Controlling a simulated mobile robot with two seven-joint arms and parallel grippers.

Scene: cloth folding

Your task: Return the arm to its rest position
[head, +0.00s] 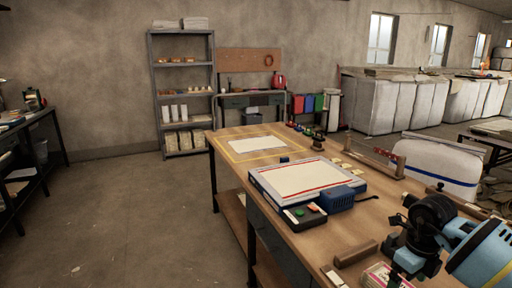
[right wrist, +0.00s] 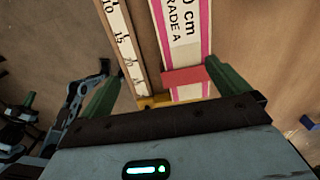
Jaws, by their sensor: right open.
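My right arm comes in at the lower right of the head view, above the near end of the table. In the right wrist view my right gripper (right wrist: 170,72) has its two green fingers wide apart, with nothing held between them. Below the fingers are a ruler strip (right wrist: 122,48) and a pink-edged white board with lettering (right wrist: 188,32). A white cloth (head: 257,144) lies flat inside a yellow outline at the table's far end. A white sheet with a red line (head: 300,177) lies on a raised platform mid-table. My left gripper is not in view.
The wooden table (head: 227,173) also carries a blue box (head: 336,198), a control box with coloured buttons (head: 304,215) and a wooden bar (head: 355,252). Small bottles (head: 318,141) stand along the far right edge. A shelf (head: 183,95) stands at the back wall. The floor left is clear.

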